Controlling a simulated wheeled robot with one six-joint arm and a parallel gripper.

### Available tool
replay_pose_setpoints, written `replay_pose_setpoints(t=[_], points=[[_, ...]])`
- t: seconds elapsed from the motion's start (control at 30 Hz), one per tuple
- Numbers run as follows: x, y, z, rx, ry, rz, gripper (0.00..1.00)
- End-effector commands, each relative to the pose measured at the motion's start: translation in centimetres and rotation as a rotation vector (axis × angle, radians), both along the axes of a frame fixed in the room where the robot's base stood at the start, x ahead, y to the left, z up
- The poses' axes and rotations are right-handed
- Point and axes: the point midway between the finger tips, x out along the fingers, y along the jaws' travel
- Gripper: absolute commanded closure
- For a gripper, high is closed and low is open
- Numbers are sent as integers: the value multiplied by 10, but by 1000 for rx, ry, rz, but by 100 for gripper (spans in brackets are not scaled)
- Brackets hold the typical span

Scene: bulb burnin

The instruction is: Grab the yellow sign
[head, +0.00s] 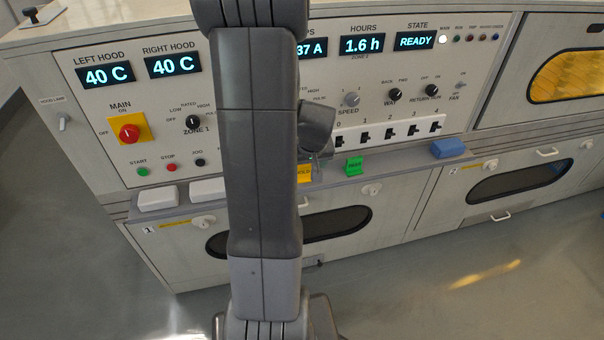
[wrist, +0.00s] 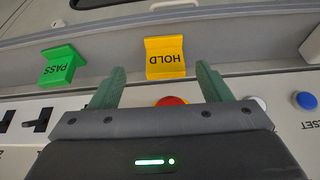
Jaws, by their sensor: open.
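The yellow sign (wrist: 165,58), marked HOLD, stands on the ledge below the control panel. In the wrist view it appears upside down, just beyond and between my fingertips. My gripper (wrist: 160,82) is open and empty, with a green finger on each side and the sign apart from both. In the head view the yellow sign (head: 304,173) shows just right of my arm, partly hidden by it. My fingers (head: 320,152) are mostly hidden behind my wrist there.
A green PASS sign (wrist: 60,66) stands beside the yellow one on the same ledge. A red button (wrist: 172,101) and a blue button (wrist: 305,100) are on the panel nearby. A blue block (head: 448,148) and white blocks (head: 158,198) rest farther along the ledge.

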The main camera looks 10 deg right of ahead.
Motion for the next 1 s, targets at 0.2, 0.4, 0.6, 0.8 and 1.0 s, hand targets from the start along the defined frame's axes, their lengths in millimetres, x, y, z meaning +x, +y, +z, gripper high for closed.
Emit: replay_pose_setpoints(t=[0.2,0.4,0.6,0.8,1.0], points=[[10,6,-24,1,4,1,29],[19,6,-43,0,2,-1,29],[21,6,-46,-1,0,-1,29],[20,6,-46,-1,0,0,47],[20,6,-46,-1,0,0,78]])
